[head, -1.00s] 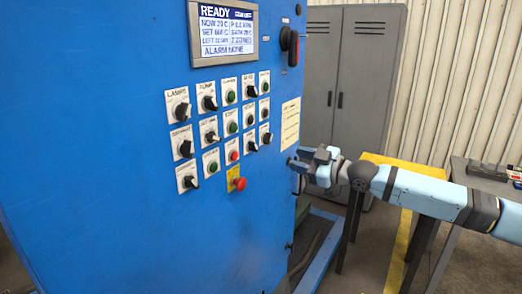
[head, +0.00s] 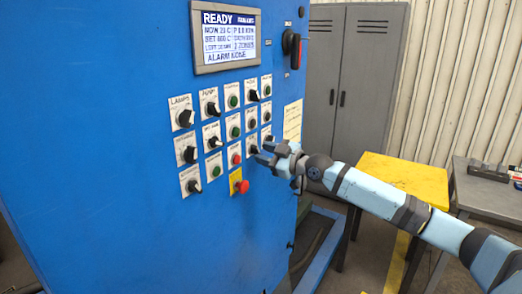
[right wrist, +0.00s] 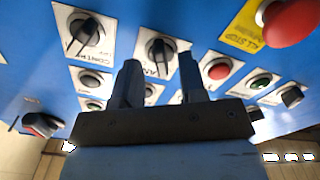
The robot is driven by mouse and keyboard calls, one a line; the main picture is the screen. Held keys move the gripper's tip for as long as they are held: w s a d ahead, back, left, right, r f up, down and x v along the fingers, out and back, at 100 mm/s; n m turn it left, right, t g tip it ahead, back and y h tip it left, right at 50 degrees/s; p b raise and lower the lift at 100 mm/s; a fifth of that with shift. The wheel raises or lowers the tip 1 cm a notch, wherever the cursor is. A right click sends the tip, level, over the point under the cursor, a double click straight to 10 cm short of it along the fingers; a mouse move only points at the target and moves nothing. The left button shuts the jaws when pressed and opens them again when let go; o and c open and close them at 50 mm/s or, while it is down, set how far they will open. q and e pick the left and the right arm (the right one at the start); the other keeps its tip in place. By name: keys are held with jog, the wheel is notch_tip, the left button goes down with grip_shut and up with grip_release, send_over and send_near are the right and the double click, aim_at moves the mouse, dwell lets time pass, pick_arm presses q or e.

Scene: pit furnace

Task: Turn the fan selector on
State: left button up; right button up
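The fan selector (right wrist: 158,50) is a black knob on a white plate whose label reads FAN in the right wrist view. It is in the lower row of the blue panel, and in the head view the fan selector (head: 253,149) is partly covered by my gripper. My right gripper (head: 263,152) is open and empty, close in front of the panel. In the right wrist view its two fingertips (right wrist: 160,62) lie on either side of the fan knob; I cannot tell whether they touch it. My left gripper is not in view.
A similar knob labelled CONTR... (right wrist: 85,32) sits beside the fan selector. A red lit-type button (right wrist: 217,70) and the red all-stop button (right wrist: 290,22) are on the other side. The screen (head: 228,37) reads READY. A yellow table (head: 400,180) stands at right.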

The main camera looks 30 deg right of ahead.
jog(key=shift+x, duration=0.85)
jog(key=shift+c, duration=0.4)
grip_shut()
jog(key=shift+m, duration=0.3)
jog(key=m, duration=0.4)
jog(key=shift+s+a, duration=0.1)
jog(key=shift+a, duration=0.05)
jog(key=m+p, duration=0.1)
jog(key=m, duration=0.3)
jog(key=shift+m, duration=0.4)
jog(key=shift+m+p, duration=0.55)
jog(key=shift+m, duration=0.55)
